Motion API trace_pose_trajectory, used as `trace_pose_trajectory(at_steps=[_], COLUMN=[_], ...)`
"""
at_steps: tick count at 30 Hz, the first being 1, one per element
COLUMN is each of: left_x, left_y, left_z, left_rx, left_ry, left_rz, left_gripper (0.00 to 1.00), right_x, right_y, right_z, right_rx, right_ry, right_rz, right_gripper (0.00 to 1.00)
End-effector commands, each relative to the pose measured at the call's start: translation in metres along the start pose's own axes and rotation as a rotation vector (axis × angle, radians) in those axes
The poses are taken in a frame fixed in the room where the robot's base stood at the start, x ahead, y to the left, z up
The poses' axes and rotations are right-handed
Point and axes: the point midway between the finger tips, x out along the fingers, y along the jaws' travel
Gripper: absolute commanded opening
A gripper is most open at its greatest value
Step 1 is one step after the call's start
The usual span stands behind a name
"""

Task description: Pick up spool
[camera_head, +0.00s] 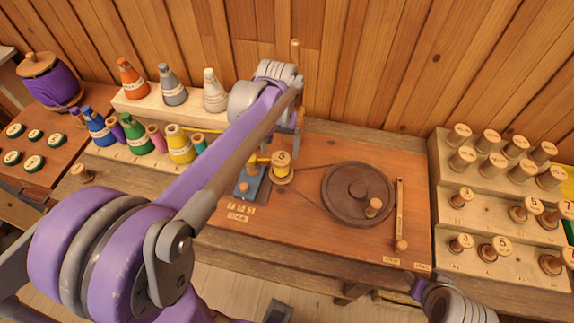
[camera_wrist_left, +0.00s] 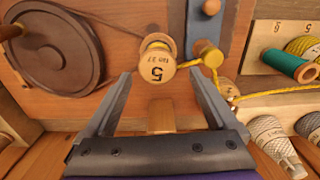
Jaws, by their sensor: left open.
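A spool (camera_head: 282,168) wound with yellow thread, its wooden top marked 5, stands upright on the winder at the middle of the bench. In the left wrist view the same spool (camera_wrist_left: 157,68) faces me, with thread running from it to a yellow-wrapped peg. My left gripper (camera_wrist_left: 162,76) is open, one finger to each side of the spool and apart from it, nothing held. In the head view my left arm reaches over the bench and its gripper is largely hidden near the winder. My right gripper does not show.
A dark drive wheel (camera_head: 357,193) with a crank knob sits right of the spool. A blue block (camera_head: 252,186) stands close on its left. A stepped rack (camera_head: 462,220) with several wooden spools stands at the right.

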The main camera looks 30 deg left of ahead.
Motion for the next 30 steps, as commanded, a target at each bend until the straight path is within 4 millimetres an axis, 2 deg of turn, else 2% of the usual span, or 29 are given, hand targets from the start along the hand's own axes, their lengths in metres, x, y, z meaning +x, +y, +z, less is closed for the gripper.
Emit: trace_pose_trajectory(at_steps=[3, 8, 18, 27, 30], left_x=[0.018, 0.028, 0.073, 0.077, 0.077], left_y=[0.000, 0.001, 0.004, 0.004, 0.004], left_z=[-0.001, 0.000, 0.001, 0.001, 0.001], left_rx=[0.001, 0.001, 0.001, 0.001, 0.001], left_ry=[0.001, 0.001, 0.002, 0.002, 0.002], left_rz=[0.000, 0.000, 0.000, 0.000, 0.000], left_gripper=[0.92, 0.92, 0.92, 0.92, 0.73], right_x=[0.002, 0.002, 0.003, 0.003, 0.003], right_y=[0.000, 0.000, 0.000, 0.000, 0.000], right_z=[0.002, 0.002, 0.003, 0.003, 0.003], right_rx=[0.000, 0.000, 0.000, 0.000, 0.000], right_ry=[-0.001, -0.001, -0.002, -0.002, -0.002], right_rz=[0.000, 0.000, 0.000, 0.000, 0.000], right_gripper=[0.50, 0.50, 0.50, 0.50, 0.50])
